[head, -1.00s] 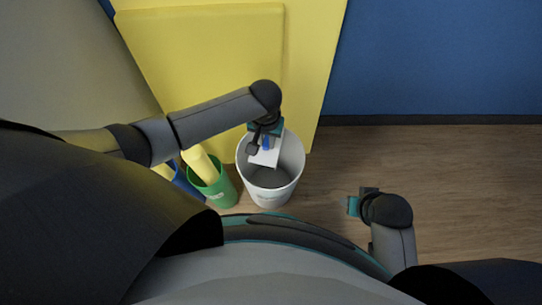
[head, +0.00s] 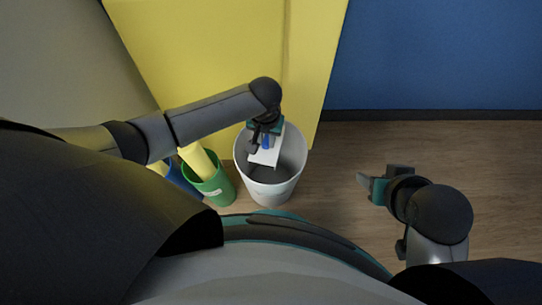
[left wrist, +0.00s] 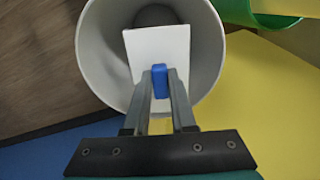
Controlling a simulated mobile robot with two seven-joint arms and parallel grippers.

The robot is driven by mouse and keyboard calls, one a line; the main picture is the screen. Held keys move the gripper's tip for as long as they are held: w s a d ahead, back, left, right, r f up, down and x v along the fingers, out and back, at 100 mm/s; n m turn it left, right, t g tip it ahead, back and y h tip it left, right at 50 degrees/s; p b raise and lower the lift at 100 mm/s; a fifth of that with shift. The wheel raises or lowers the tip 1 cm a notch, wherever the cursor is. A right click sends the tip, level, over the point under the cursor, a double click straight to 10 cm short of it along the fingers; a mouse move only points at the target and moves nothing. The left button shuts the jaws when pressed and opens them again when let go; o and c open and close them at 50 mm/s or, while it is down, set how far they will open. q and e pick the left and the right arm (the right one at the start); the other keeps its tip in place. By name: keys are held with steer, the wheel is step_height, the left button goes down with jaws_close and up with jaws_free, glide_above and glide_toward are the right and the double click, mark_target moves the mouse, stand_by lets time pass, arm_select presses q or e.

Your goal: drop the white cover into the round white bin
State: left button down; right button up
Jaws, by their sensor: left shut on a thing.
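The white cover (head: 266,155) is a flat white piece with a blue grip (left wrist: 160,80) on it. My left gripper (head: 265,141) is shut on the blue grip and holds the cover over the mouth of the round white bin (head: 270,188). In the left wrist view, the cover (left wrist: 158,45) lies inside the outline of the bin's rim, and the bin wall (left wrist: 205,45) shows around it. How far below the rim the cover hangs cannot be told. My right gripper (head: 373,188) is empty, to the right of the bin, with its fingers apart.
A green bin (head: 216,190) with a yellow roll in it stands just left of the white bin, and a blue bin (head: 182,180) stands beyond it. A yellow panel (head: 210,60) rises behind. Wooden floor (head: 460,165) is clear on the right.

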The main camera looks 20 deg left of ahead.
arm_select(q)
steer(key=c, duration=0.7)
jaws_free()
steer(key=shift+o, duration=0.2)
steer(key=shift+r, duration=0.15)
arm_select(e)
steer(key=shift+r, duration=0.15)
arm_select(q)
step_height(320, 180, up, 7)
steer(key=p, duration=0.4)
steer(key=shift+p, duration=0.35)
step_height(320, 180, up, 8)
steer(key=p, duration=0.5)
arm_select(e)
steer(key=s+d+f+g, duration=0.1)
steer(key=s+f, duration=0.2)
steer(key=f, duration=0.6)
steer(key=s+d+f+g, duration=0.1)
steer(key=s+d+f, duration=0.1)
steer(key=f, duration=0.7)
steer(key=shift+s+f+g+h, duration=0.3)
steer(key=shift+s+g+h, duration=0.1)
steer(key=shift+s, duration=0.25)
